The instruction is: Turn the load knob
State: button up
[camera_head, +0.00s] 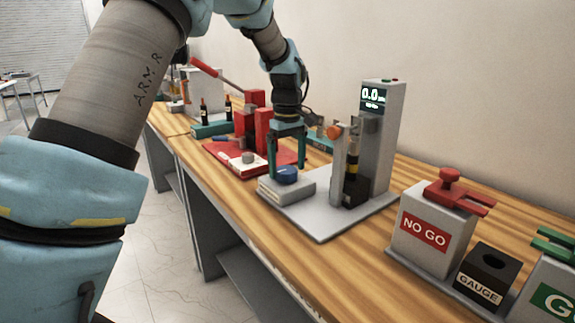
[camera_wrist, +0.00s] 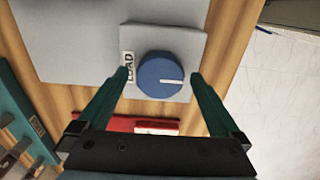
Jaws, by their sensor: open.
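The load knob (camera_wrist: 160,76) is a round blue dial with a white pointer line, on a grey box (camera_wrist: 196,42) with a LOAD label (camera_wrist: 128,68). In the head view the blue knob (camera_head: 288,174) sits on top of the low grey box at the front left of the tester base. My gripper (camera_head: 288,152) points down over the knob with its green fingers apart. In the wrist view my gripper (camera_wrist: 160,77) has one finger on each side of the knob, with gaps showing, so it looks open and not touching. The knob's height relative to the fingertips is hard to tell.
The tester (camera_head: 388,140) with a lit display reading 0.0 stands right of my gripper. A red press (camera_head: 262,135) on a red base is close on the left. A NO GO bin (camera_head: 425,232), a GAUGE block (camera_head: 483,280) and a green-labelled bin (camera_head: 545,295) are at the right.

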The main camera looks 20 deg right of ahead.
jog(key=shift+f, duration=0.5)
jog(key=c, duration=1.2)
jog(key=shift+c, duration=0.2)
jog(key=shift+a, duration=0.1)
